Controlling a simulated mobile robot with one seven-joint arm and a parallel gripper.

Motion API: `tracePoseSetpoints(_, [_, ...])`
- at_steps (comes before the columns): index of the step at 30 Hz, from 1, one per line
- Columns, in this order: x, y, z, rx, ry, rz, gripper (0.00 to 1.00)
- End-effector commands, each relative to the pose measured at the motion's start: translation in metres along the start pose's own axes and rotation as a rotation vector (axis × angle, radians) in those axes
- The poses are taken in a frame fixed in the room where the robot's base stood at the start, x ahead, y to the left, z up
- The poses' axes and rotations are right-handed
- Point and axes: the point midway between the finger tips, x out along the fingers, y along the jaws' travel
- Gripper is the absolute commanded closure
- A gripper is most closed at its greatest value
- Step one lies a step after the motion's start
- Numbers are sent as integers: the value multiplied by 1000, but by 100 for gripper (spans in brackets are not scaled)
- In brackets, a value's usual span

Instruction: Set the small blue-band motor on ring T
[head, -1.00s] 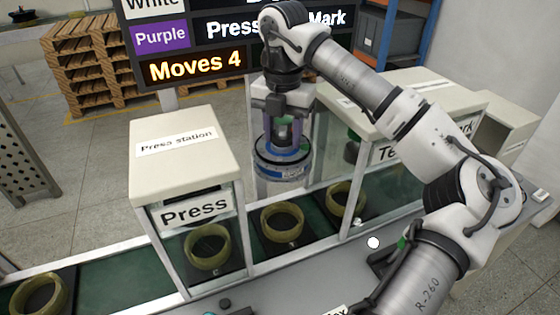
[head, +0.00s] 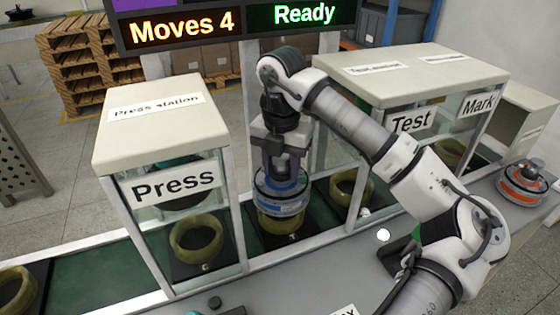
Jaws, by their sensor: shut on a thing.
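My gripper (head: 283,168) points straight down and is shut on the blue-band motor (head: 281,203), a round grey body with a blue band. The motor is upright, directly over an olive ring (head: 281,228) in the open bay between the Press and Test stations. Its lower edge overlaps the ring's top in the picture; I cannot tell whether it touches. Other olive rings sit under Press (head: 197,255), under Test (head: 350,203) and at the left edge (head: 14,300). No letter T is readable on any ring.
The Press station (head: 155,130) stands close on the left, the Test and Mark housing (head: 410,75) on the right. An orange-band motor (head: 523,187) sits on the grey counter at far right. A sign (head: 235,25) reads "Moves 4" and "Ready".

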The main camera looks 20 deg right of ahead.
Motion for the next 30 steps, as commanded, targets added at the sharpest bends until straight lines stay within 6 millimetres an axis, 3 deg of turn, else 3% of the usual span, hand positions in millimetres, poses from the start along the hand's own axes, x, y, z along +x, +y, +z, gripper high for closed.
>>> tracePoseSetpoints(6, [31,-5,-5,6,-2,2,100])
tracePoseSetpoints(18, [34,-5,-5,7,-3,1,100])
tracePoseSetpoints(19, [34,-5,-5,7,0,0,55])
tracePoseSetpoints(24, [34,-5,-5,7,0,0,35])
tracePoseSetpoints(30, [34,-5,-5,7,0,0,35])
